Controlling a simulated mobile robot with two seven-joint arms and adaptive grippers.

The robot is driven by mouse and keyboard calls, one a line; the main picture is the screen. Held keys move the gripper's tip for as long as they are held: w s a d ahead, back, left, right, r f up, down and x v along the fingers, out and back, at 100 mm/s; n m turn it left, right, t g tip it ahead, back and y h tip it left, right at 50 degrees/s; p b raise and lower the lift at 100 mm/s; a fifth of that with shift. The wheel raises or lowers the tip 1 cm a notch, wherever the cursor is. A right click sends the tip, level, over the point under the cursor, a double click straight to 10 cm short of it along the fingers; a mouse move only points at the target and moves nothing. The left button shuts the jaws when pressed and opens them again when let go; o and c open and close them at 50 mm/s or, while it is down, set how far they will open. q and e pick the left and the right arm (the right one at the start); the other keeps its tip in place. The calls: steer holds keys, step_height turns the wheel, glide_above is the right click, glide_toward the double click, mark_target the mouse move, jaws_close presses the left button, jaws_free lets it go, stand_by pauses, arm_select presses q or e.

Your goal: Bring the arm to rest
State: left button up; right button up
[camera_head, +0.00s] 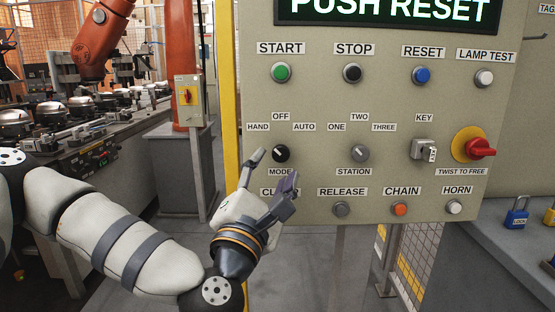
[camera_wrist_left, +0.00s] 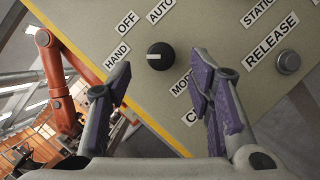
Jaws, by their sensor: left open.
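My left gripper (camera_head: 272,170) is open and empty in front of the lower left of a beige control panel (camera_head: 315,90). Its fingers point up at the black MODE knob (camera_head: 281,153), which shows just beyond the fingertips. In the left wrist view the MODE knob (camera_wrist_left: 160,56) appears between the two open fingers (camera_wrist_left: 164,78), apart from both. The gripper partly covers the CLAMP-row label and hides the button below it in the head view. My right gripper is in neither view.
The panel's display (camera_head: 390,8) reads PUSH RESET. Green, black, blue and white buttons line the upper row; a red twist knob (camera_head: 480,149) sits right. A yellow post (camera_head: 231,100) edges the panel. An orange robot arm (camera_head: 98,40) stands behind a conveyor at left.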

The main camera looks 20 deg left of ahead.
arm_select(q)
steer(key=v, duration=0.2)
steer(key=shift+s, duration=0.3)
steer(key=s+d+f+m+g+h, duration=0.25)
steer(key=f+m, duration=0.25)
steer(key=f, duration=0.4)
steer(key=s+d+f+m+g+h, duration=0.2)
steer(key=s+d+f+m+g, duration=0.2)
steer(key=f, duration=0.4)
steer(key=s+d+f+m+g+h, duration=0.2)
steer(key=s+d+f+m+g, duration=0.25)
steer(key=f, duration=0.45)
steer(key=s+a+f+m+g+y+p, duration=0.1)
steer(key=s+a+f+m+g, duration=0.25)
steer(key=s+f, duration=0.45)
steer(key=s+a+f+m+g+y, duration=0.1)
steer(key=s+a+f+m+g, duration=0.35)
steer(key=s, duration=0.55)
steer(key=s+a+f+m+g+y, duration=0.3)
steer(key=s+a, duration=0.4)
steer(key=s, duration=0.5)
steer(key=shift+s+a+f+m+g, duration=0.2)
steer(key=shift+s+a+m+g, duration=0.15)
steer(key=shift+m+g, duration=0.7)
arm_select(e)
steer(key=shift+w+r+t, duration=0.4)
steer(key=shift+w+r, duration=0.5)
